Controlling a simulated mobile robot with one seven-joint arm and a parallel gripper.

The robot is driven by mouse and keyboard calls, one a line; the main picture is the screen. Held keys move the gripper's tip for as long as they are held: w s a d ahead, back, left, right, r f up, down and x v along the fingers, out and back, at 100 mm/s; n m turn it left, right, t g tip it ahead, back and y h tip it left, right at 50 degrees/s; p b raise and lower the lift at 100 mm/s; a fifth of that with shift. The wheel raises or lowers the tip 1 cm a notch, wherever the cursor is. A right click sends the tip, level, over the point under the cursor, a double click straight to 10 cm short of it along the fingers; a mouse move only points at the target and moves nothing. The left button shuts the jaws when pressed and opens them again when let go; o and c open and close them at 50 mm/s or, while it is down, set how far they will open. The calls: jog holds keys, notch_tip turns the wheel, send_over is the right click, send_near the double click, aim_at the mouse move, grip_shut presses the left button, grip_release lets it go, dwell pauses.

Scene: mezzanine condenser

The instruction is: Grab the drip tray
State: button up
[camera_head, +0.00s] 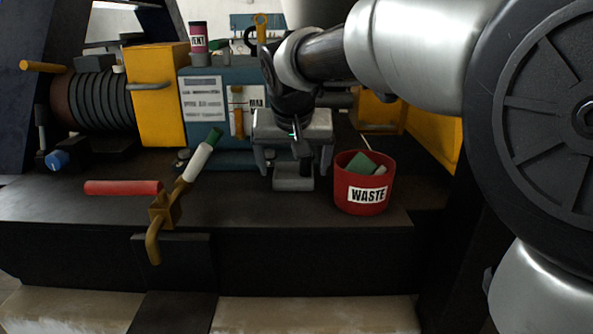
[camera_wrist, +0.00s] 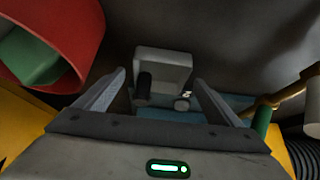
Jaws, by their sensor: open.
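The drip tray, as I take it, is a small grey block-like piece (camera_head: 293,184) on the dark bench top, left of the red bin. In the wrist view the grey piece (camera_wrist: 163,62) lies ahead, roughly between my fingertips. My gripper (camera_head: 294,168) hangs over it, fingers pointing down, one on each side. In the wrist view my gripper (camera_wrist: 160,78) is open with nothing between its fingers. A short dark cylinder (camera_wrist: 144,85) shows against the grey piece. The gripper body hides the back of the tray in the head view.
A red WASTE bin (camera_head: 366,195) with green and pale scraps stands close on the right. The blue machine (camera_head: 206,130) stands behind.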

jog(key=shift+w+f, duration=0.35)
jog(key=shift+f, duration=0.2)
jog(key=shift+r, duration=0.1)
jog(key=c, duration=1.3)
